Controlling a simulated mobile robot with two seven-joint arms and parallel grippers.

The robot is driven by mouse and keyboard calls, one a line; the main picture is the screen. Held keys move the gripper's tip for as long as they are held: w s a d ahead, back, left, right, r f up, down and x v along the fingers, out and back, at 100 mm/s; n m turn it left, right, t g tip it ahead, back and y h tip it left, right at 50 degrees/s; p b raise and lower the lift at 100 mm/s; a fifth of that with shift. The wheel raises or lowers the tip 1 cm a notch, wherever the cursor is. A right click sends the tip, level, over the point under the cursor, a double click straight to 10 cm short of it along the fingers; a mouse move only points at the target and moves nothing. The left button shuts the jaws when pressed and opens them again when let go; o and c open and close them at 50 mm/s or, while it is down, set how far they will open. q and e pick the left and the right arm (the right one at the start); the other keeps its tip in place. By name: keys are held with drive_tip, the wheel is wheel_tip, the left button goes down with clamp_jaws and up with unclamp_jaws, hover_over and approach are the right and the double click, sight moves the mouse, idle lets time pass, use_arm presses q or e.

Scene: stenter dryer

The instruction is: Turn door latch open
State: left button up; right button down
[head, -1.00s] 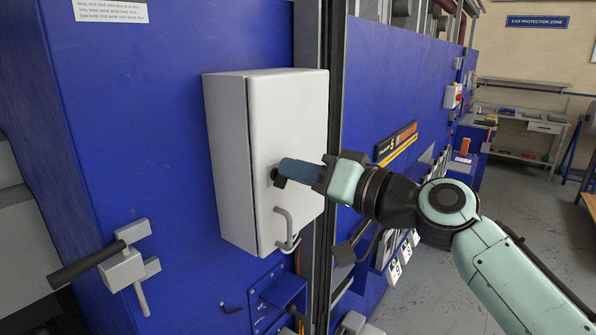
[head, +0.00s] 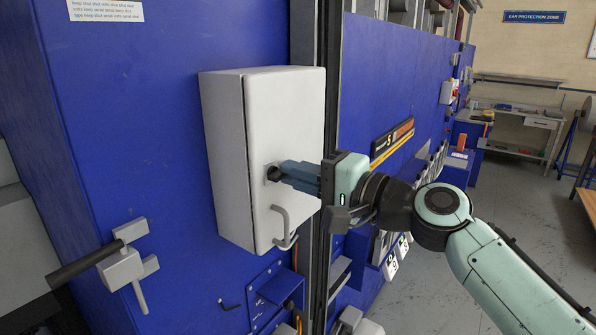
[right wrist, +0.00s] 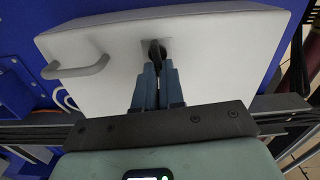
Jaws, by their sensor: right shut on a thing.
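A white cabinet door (head: 285,110) stands closed on the blue machine and also shows in the right wrist view (right wrist: 215,45). A small dark latch (head: 272,175) sits on the door's face, and in the right wrist view the latch (right wrist: 156,48) lies between my fingertips. My right gripper (head: 285,172) is shut on the latch, its blue-grey fingers reaching in from the right; its fingertips (right wrist: 157,68) partly hide the latch. My left gripper is in neither view.
A grey bar handle (head: 279,228) stands out from the door just below the latch. A dark-gripped lever (head: 115,262) juts from the blue panel at lower left. A striped sign (head: 392,142) lies beyond my right arm. Open floor (head: 445,270) shows at right.

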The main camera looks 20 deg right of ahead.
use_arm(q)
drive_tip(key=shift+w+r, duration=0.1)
use_arm(e)
drive_tip(key=shift+m, duration=0.6)
drive_tip(key=c, duration=1.2)
unclamp_jaws()
drive_tip(key=shift+c, duration=0.2)
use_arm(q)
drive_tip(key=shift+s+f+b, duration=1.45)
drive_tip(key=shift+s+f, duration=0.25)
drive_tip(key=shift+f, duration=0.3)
use_arm(e)
drive_tip(key=v, duration=1.3)
drive_tip(key=shift+d, duration=0.1)
